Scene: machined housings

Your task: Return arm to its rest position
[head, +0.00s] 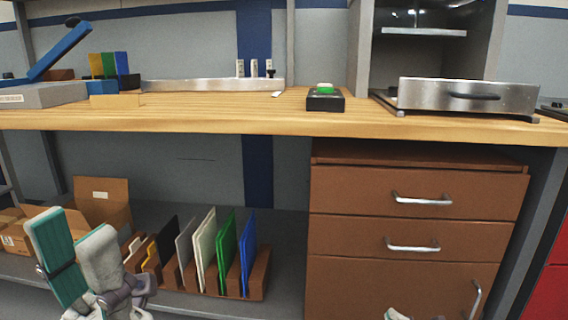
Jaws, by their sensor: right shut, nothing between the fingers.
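My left gripper (72,232) is at the lower left, in front of the lower shelf. Its two fingers point up, one showing a teal pad and the other a pale grey back. They stand apart, with nothing seen between them. Only the tip of my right gripper (400,314) shows at the bottom edge, in front of the brown drawer cabinet (415,235). It is shut and holds nothing. The rest of my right arm is out of view.
The wooden workbench (220,117) carries a black box with a green button (325,98), a metal drawer unit (468,95) and colored blocks (109,64). Below, a wooden rack (262,275) holds several upright panels, beside cardboard boxes (102,200).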

